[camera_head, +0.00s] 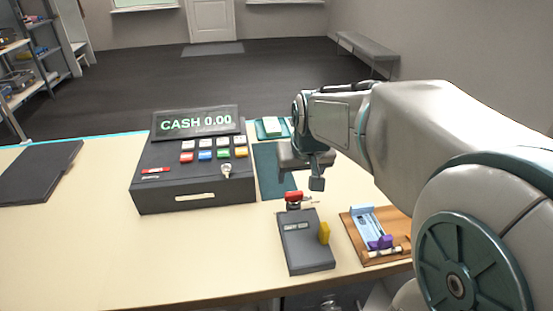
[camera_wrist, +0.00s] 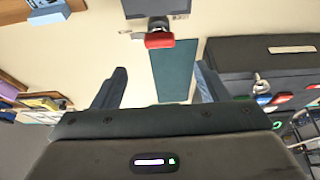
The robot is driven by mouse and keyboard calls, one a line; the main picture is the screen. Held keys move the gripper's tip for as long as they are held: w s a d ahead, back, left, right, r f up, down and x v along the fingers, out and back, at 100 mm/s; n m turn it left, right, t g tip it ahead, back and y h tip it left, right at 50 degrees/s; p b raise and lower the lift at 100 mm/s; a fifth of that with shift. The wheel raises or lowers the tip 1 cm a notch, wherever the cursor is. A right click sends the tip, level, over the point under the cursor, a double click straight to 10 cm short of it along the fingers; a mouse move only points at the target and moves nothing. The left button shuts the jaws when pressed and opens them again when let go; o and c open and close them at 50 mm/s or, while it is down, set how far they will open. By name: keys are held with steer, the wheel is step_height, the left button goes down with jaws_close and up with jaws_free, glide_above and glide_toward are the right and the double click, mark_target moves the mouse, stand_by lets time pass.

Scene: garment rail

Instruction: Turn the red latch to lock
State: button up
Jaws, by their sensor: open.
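The red latch (camera_head: 293,197) is a small red block with a thin metal piece beside it, at the far end of a dark grey card terminal (camera_head: 306,245). In the wrist view the latch (camera_wrist: 159,41) lies near the top centre, beyond the fingertips, against the terminal's edge (camera_wrist: 150,9). My gripper (camera_head: 302,180) is above and just behind the latch in the head view, apart from it. In the wrist view my gripper (camera_wrist: 157,82) has its two fingers spread wide with nothing between them; the latch lines up with the gap.
A cash register (camera_head: 193,170) with coloured keys and a key stands left of the terminal. A wooden board (camera_head: 350,228) with a blue holder and a purple piece is to the right. A dark green mat (camera_head: 268,170) lies behind. The counter's left front (camera_head: 70,250) is clear.

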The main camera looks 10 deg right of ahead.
mark_target(294, 193)
steer(key=x, duration=1)
steer(key=c, duration=1)
